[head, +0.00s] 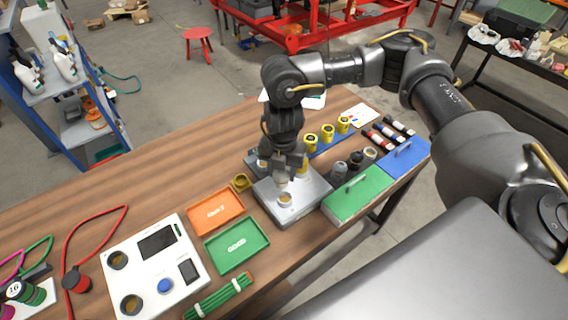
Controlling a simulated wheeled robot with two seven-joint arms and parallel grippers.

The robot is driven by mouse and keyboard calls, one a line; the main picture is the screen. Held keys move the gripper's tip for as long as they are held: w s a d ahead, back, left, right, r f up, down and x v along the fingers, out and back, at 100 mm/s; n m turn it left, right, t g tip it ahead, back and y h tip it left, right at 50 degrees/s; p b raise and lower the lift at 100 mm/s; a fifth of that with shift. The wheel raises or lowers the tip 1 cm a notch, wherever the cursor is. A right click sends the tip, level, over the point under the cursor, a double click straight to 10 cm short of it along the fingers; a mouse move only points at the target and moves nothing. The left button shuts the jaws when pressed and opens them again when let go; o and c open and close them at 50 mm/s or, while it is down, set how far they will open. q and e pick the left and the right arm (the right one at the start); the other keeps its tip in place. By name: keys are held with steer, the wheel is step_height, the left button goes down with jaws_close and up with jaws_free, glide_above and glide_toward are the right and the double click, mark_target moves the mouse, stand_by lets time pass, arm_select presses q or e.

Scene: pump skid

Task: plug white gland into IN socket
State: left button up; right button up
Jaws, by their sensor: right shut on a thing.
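My right gripper (284,178) comes down from above over a grey metal box (315,187) on the wooden bench. It is shut on a small pale piece, apparently the white gland (282,185), which the fingers mostly hide. Just below it, on top of the box, is a round pale-rimmed socket (286,199) with a tan inside. I cannot tell whether the gland touches this socket, and no IN label is readable. My left gripper is not in view.
An orange tray (216,211), a green GOOD tray (237,246) and a white panel with a blue button (155,268) lie to the left. Green (357,195) and blue (403,158) boxes stand to the right. Yellow cylinders (327,133) and dark fittings (355,160) stand behind.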

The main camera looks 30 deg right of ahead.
mark_target(284, 182)
steer(key=n, duration=0.2)
steer(key=n+p, duration=0.1)
steer(key=shift+d+n, duration=0.2)
steer(key=shift+n, duration=0.2)
steer(key=n, duration=0.2)
steer(key=n+p, duration=0.1)
steer(key=n, duration=0.1)
steer(key=shift+w+d+f, duration=0.1)
steer(key=shift+d+f, duration=0.1)
steer(key=shift+f, duration=0.15)
steer(key=shift+f, duration=0.15)
step_height(284, 182, down, 6)
steer(key=b, duration=0.5)
steer(key=shift+r, duration=0.45)
steer(key=shift+f+b, duration=1.1)
steer(key=shift+f, duration=0.7)
